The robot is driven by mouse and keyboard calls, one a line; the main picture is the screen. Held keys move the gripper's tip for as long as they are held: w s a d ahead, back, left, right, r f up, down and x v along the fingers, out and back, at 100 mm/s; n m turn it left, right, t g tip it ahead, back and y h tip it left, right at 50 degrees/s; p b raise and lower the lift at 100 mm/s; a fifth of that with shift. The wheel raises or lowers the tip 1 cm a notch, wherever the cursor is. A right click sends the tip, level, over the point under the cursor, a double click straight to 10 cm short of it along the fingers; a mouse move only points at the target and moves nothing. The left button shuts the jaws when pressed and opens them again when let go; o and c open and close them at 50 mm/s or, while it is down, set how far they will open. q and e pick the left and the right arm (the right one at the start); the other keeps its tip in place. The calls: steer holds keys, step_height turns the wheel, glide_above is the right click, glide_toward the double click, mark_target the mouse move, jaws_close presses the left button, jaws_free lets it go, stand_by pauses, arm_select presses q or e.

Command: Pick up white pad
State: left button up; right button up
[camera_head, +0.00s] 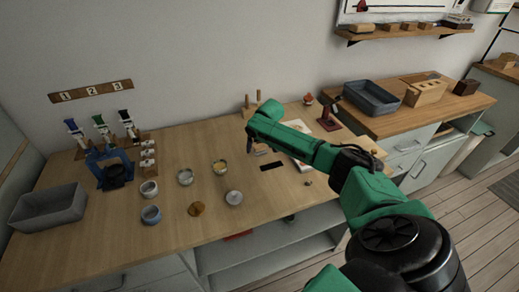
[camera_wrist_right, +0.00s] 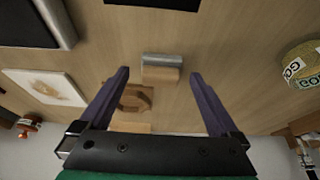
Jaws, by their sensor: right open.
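My right gripper (camera_head: 250,146) hangs over the workbench, pointing down, with its jaws open and empty. In the right wrist view its two purple fingers (camera_wrist_right: 159,76) stand apart. A small block with a pale grey upper part and a wooden lower part (camera_wrist_right: 161,68) shows between the fingertips, apart from both. A flat white pad-like sheet with a brownish smudge (camera_wrist_right: 45,86) lies to the left of the fingers in that view. I cannot tell for sure which of these is the white pad. In the head view a white sheet is partly hidden by my right arm. My left gripper is out of view.
A wooden holder (camera_wrist_right: 132,98) stands near the left finger. On the workbench (camera_head: 243,217) are several small bowls, a dark rectangle (camera_head: 271,166) and a grey bin (camera_head: 48,208). A red tool (camera_head: 328,119) stands beyond my arm.

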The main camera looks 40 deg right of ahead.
mark_target(260, 147)
steer(key=shift+w+f, duration=0.1)
steer(key=c, duration=1.4)
steer(key=shift+c, duration=0.2)
step_height(260, 147, up, 20)
steer(key=b, duration=0.1)
